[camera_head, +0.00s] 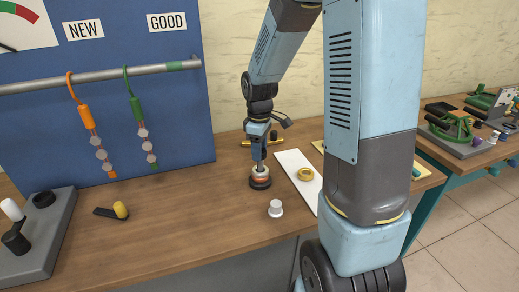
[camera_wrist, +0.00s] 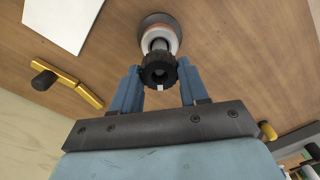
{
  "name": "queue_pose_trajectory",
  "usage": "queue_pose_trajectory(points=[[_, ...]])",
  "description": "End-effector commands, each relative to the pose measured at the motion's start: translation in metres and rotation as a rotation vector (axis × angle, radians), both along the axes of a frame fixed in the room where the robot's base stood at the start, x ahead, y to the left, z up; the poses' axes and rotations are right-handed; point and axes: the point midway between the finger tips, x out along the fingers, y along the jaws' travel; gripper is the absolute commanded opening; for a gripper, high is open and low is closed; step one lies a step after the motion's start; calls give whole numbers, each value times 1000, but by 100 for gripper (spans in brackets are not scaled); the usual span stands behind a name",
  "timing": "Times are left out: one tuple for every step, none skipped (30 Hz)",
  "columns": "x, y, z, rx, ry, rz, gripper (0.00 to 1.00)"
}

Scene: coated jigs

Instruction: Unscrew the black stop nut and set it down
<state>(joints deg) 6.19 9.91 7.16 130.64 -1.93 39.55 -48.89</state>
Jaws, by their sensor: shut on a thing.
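The black stop nut (camera_wrist: 158,72) is a dark ribbed ring with a white mark on its near edge, in the wrist view. My gripper (camera_wrist: 157,84) has its two blue fingers on either side of the nut and is shut on it. Behind the nut, in line with it, is a jig with a dark post, pale and copper-coloured rings (camera_wrist: 160,32) and a round dark base. In the head view the jig (camera_head: 260,183) stands upright on the bench below my downward-pointing gripper (camera_head: 259,162). I cannot tell whether the nut's thread still engages the post.
A white mat (camera_head: 294,165) with a brass ring (camera_head: 305,174) lies right of the jig. A white knob-like piece (camera_head: 276,208) stands in front. A blue board with hanging parts stands left; the bench between is mostly clear.

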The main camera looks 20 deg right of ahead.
Motion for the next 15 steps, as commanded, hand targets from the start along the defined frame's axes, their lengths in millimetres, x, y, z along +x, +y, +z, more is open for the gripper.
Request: queue_pose_trajectory(points=[[0, -1, 0, -1, -1, 23, 27], [0, -1, 0, -1, -1, 44, 27], [0, -1, 0, -1, -1, 72, 27], [0, -1, 0, -1, -1, 90, 27], [0, -1, 0, -1, -1, 107, 27], [0, -1, 0, -1, -1, 123, 27], [0, -1, 0, -1, -1, 131, 27], [0, -1, 0, -1, -1, 135, 27], [0, -1, 0, -1, -1, 137, 27], [0, -1, 0, -1, -1, 136, 27], [0, -1, 0, -1, -1, 136, 27], [0, -1, 0, -1, -1, 136, 27], [0, -1, 0, -1, -1, 135, 27], [0, -1, 0, -1, -1, 135, 27], [0, -1, 0, -1, -1, 140, 27]])
